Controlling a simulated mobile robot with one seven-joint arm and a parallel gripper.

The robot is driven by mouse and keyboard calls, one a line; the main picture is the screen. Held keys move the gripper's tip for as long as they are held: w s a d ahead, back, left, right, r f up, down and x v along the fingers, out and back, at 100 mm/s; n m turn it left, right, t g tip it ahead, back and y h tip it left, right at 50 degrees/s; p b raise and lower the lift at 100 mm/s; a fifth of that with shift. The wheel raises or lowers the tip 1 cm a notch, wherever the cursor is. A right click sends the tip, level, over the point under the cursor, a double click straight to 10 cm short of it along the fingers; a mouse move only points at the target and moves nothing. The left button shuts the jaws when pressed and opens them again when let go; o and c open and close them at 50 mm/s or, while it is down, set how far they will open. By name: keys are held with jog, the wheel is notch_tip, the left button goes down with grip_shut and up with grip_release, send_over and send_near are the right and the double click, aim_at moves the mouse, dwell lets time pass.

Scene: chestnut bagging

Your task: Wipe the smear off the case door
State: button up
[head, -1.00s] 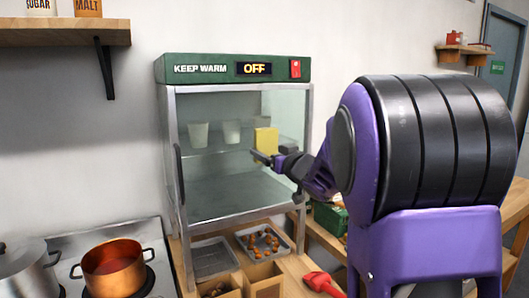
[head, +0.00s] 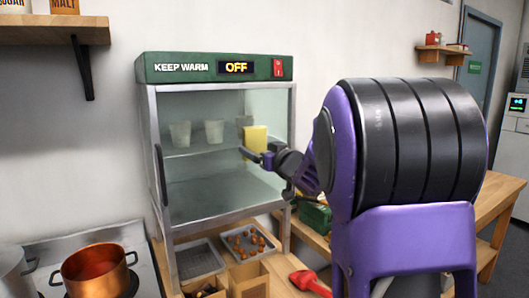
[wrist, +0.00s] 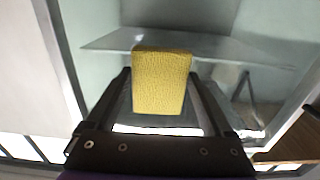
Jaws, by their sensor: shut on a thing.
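The warming case (head: 215,68) has a glass door (head: 205,195) with a metal frame and a dark handle (head: 161,175) on its left side. The door looks shut. My gripper (head: 255,153) is shut on a yellow sponge (head: 256,137) in front of the right part of the glass. The sponge also shows upright between the fingers in the wrist view (wrist: 162,82). Whether it touches the glass I cannot tell. The glass looks slightly hazy, but I cannot make out a distinct smear. The sponge and gripper hide part of the pane.
Pale cups (head: 180,133) stand on the shelf inside the case. Below are a tray of chestnuts (head: 230,236), an empty tray (head: 185,262), paper bags (head: 249,276) and a red scoop (head: 308,281). A copper pot (head: 95,270) sits on the stove at left.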

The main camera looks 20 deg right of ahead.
jog(key=shift+s+a+b, duration=0.2)
jog(key=shift+a+b, duration=0.2)
jog(key=shift+a, duration=0.6)
jog(key=shift+s+a+b, duration=0.25)
jog(key=shift+a+b, duration=0.15)
jog(key=shift+a, duration=0.65)
jog(key=shift+s+a+b, duration=0.2)
jog(key=shift+a+b, duration=0.2)
jog(key=shift+a, duration=0.6)
jog(key=shift+s+a+f+b, duration=0.15)
jog(key=shift+a+b, duration=0.4)
jog(key=shift+a, duration=0.4)
jog(key=shift+s+a+b, duration=0.15)
jog(key=shift+a+b, duration=0.35)
jog(key=shift+a, duration=0.5)
jog(key=shift+s, duration=0.1)
send_near(219, 152)
jog(key=shift+w, duration=0.35)
jog(key=shift+s, duration=0.1)
